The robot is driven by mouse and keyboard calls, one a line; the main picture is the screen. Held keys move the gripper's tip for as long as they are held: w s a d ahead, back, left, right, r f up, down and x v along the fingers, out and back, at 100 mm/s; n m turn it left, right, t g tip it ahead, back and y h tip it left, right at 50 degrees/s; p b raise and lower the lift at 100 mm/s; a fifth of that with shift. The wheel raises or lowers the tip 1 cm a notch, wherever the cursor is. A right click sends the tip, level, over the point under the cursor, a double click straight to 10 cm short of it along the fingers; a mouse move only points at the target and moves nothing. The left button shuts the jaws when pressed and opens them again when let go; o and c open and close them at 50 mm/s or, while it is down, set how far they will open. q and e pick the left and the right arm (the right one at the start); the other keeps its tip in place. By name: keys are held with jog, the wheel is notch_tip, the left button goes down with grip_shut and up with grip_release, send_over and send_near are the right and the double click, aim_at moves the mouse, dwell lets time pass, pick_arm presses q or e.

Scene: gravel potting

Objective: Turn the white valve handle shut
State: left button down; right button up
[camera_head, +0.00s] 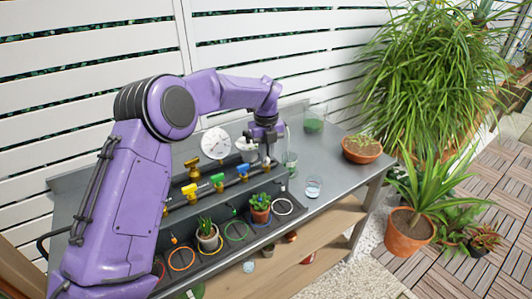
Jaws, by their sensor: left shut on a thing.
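My left gripper (265,150) reaches down from above onto the right end of the dark pipe on the metal bench. It is shut at the last valve (266,164), whose brass body shows just below the fingers. The white handle is mostly hidden between the fingers, so its angle cannot be read. Along the same pipe to the left are a blue handle (243,169), a green handle (217,180) and a yellow handle (191,185). My right gripper is not in view.
Small potted plants (260,206) and coloured rings (283,206) are in front. Glass cups (314,187) stand at the right, beside a terracotta bowl (362,149).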

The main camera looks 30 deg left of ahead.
pick_arm(q)
jog(key=m+p, duration=0.1)
jog(key=m, duration=0.2)
jog(key=shift+r+m, duration=0.15)
jog(key=shift+m, duration=0.15)
jog(key=m+p, duration=0.1)
jog(key=m, duration=0.2)
jog(key=shift+m+p, duration=0.3)
jog(key=shift+p, duration=0.05)
jog(key=m+p, duration=0.2)
jog(key=m, duration=0.2)
jog(key=shift+m+p, duration=0.95)
jog(key=shift+m, duration=1.15)
jog(key=shift+w, duration=0.1)
jog(key=c, duration=1.1)
grip_release()
jog(key=shift+c, duration=0.2)
